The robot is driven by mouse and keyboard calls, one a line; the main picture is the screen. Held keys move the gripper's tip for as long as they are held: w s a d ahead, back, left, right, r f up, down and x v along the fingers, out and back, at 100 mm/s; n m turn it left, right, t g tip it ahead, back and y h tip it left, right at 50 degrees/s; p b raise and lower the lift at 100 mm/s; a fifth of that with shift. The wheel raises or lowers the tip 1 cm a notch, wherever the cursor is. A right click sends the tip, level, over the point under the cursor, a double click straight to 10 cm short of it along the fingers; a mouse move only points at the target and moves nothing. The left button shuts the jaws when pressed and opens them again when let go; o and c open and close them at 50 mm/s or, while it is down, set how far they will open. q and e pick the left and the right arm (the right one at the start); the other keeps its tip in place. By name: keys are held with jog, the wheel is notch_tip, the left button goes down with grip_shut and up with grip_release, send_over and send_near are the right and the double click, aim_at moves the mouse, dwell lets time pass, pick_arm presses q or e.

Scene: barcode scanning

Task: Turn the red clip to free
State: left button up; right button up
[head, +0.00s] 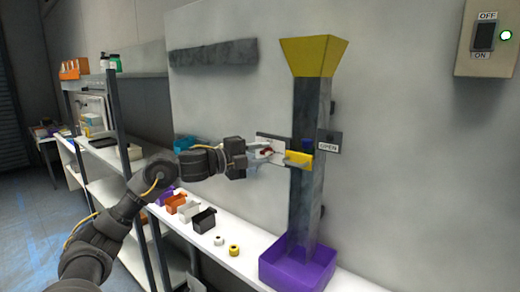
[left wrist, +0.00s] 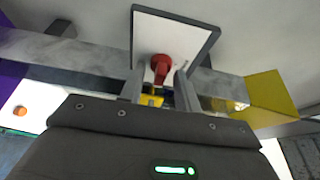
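The red clip (head: 267,151) sits on a white plate (head: 268,138) beside the grey column (head: 309,110). In the left wrist view the red clip (left wrist: 161,64) has a round head and a short bar pointing down the picture, against the white plate (left wrist: 185,36). My left gripper (head: 262,154) is at the plate. In the left wrist view its two fingers (left wrist: 158,88) stand apart, one on each side of the clip's bar, with visible gaps. A yellow block (head: 299,158) and a sign reading OPEN (head: 328,147) are on the column. My right gripper is not in view.
A yellow funnel (head: 314,55) tops the column and a purple bin (head: 297,268) stands at its foot. A white shelf (head: 235,264) holds small bins, including a black one (head: 204,220). An OFF/ON switch box (head: 487,38) is on the wall at upper right.

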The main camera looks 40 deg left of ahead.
pick_arm(q)
jog(key=c, duration=0.7)
jog(key=shift+f, duration=0.1)
